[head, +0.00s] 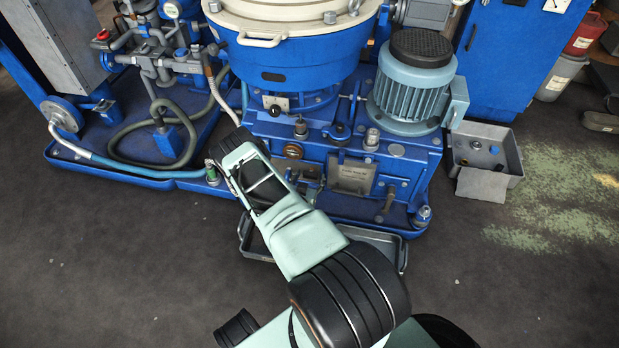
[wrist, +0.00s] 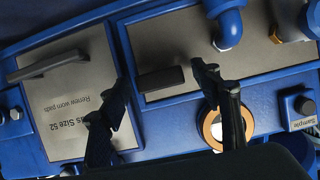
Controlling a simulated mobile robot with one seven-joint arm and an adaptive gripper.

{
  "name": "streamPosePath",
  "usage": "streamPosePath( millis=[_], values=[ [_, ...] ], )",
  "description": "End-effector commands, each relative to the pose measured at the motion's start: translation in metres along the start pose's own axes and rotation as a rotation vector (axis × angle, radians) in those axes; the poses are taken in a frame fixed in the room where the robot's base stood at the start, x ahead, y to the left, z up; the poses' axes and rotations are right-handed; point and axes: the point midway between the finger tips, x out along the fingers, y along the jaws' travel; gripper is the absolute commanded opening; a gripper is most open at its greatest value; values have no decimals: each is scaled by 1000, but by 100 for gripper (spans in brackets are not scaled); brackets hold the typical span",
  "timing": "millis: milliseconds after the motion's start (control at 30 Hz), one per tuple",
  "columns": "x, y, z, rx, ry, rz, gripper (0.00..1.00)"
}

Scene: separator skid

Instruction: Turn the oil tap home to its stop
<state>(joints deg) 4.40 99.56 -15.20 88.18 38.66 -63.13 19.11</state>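In the wrist view a dark bar-shaped handle (wrist: 160,79) stands out from a grey metal plate (wrist: 188,52) on the blue housing. It looks like the oil tap, but I see no label on it. It lies roughly crosswise, slightly tilted. My gripper (wrist: 162,84) is open, with one finger to the left of the handle and one to the right. Gaps show between the handle and both fingers, so it is not gripped. I cannot tell how deep the fingertips reach. In the head view my own arm largely hides the gripper and this spot.
A hinged plate with upside-down lettering (wrist: 75,90) is left of the handle. A copper-ringed sight glass (wrist: 213,128), a blue pipe (wrist: 228,28) and a Sample fitting (wrist: 304,108) are to the right. In the head view a drip tray (head: 390,240) lies below; a grey motor (head: 410,85) stands above.

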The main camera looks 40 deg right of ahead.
Motion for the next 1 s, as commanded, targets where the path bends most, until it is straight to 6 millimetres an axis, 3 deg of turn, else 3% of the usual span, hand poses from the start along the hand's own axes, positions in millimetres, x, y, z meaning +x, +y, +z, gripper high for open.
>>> streamPosePath(
  millis=[333, 700, 1000],
  values=[
    [-7, 0, 0, -2, -2, 1, 58],
    [-59, 0, 0, -1, -2, 0, 58],
    [-76, 0, 0, -1, 0, -1, 58]
  ],
)
